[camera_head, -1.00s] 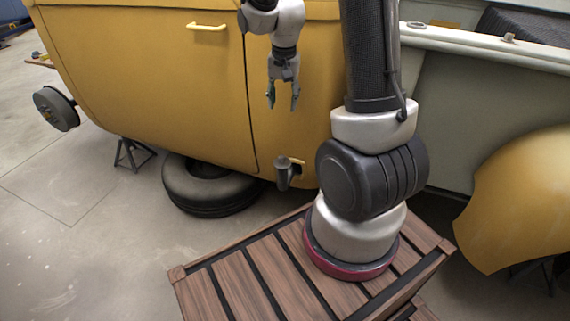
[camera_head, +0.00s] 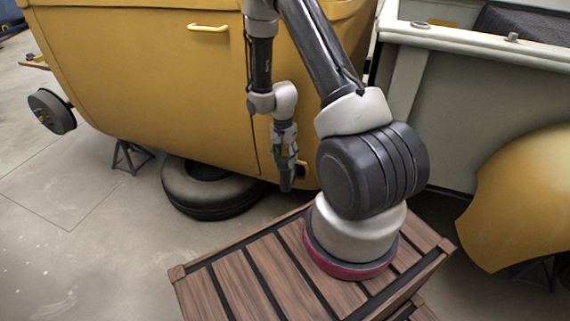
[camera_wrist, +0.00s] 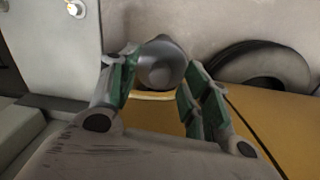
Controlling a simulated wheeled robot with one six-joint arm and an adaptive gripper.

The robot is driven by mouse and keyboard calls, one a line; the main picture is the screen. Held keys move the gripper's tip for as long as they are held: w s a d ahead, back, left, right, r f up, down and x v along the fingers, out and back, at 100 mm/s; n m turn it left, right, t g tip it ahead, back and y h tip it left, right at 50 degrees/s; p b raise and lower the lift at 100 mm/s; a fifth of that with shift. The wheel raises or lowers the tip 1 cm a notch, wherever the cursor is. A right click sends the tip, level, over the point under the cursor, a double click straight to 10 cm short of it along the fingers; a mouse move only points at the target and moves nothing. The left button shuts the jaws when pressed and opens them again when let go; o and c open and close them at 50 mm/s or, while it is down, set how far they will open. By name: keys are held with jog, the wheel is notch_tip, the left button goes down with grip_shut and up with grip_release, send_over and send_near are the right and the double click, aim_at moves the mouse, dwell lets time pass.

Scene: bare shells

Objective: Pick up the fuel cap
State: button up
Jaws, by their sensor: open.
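In the head view my gripper (camera_head: 288,160) points down beside the lower yellow body panel and hides most or all of the cap.
The yellow vehicle body (camera_head: 170,90) stands close behind my gripper. A tyre (camera_head: 210,190) lies on the floor below it to the left, also in the wrist view (camera_wrist: 265,65). A slatted wooden crate (camera_head: 240,275) is in front. Open floor lies left.

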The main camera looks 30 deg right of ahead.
jog(key=shift+f, duration=0.35)
jog(key=c, duration=1)
jog(key=shift+r, duration=0.15)
